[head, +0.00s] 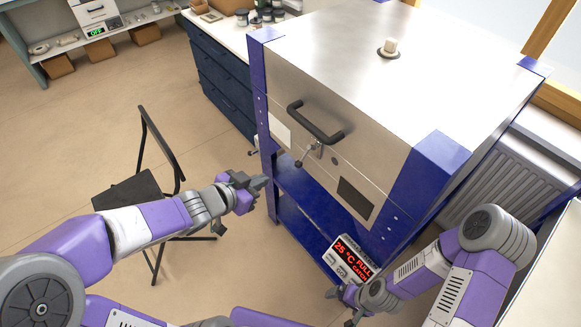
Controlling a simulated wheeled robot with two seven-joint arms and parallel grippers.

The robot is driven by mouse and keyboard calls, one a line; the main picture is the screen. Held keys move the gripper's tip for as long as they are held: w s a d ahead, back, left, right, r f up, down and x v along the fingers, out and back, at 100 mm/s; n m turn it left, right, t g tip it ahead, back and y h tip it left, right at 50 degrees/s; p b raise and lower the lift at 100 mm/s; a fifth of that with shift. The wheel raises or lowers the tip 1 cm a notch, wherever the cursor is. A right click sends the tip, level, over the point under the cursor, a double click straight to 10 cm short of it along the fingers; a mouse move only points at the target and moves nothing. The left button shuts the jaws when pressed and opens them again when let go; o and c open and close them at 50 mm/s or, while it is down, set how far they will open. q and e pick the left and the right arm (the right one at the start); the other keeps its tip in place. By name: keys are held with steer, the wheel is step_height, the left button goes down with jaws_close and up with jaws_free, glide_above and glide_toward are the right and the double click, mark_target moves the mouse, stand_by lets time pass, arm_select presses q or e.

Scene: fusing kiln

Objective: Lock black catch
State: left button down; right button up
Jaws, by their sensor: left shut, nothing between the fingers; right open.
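The kiln (375,75) is a steel box with blue corner posts, and its lid looks shut. A black bar handle (318,128) sits on its front. Just below the handle is a small catch (310,154), a thin lever with a dark knob angled down to the left; whether it is engaged I cannot tell. My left gripper (262,183) is shut and empty, left of and below the catch, apart from it, near the front left post. My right gripper (340,297) is open, low beside the control box, partly hidden by its own wrist.
The control box (347,262) shows red text, 25 °C and what reads as FULL CATCH. A black folding chair (130,190) stands behind my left arm. Dark blue drawers (222,80) stand left of the kiln, and a radiator (505,170) to its right. Floor at left is mostly clear.

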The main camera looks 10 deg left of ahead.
arm_select(q)
steer(key=shift+w+d, duration=0.1)
stand_by(0.3)
steer(key=p, duration=0.2)
glide_toward(296, 166)
steer(key=x, duration=0.5)
steer(key=shift+w+d+f, duration=0.1)
steer(key=shift+w+d, duration=0.15)
steer(key=shift+w+d+f, duration=0.2)
steer(key=shift+w, duration=0.3)
steer(key=shift+f+b, duration=0.1)
steer(key=shift+b, duration=0.25)
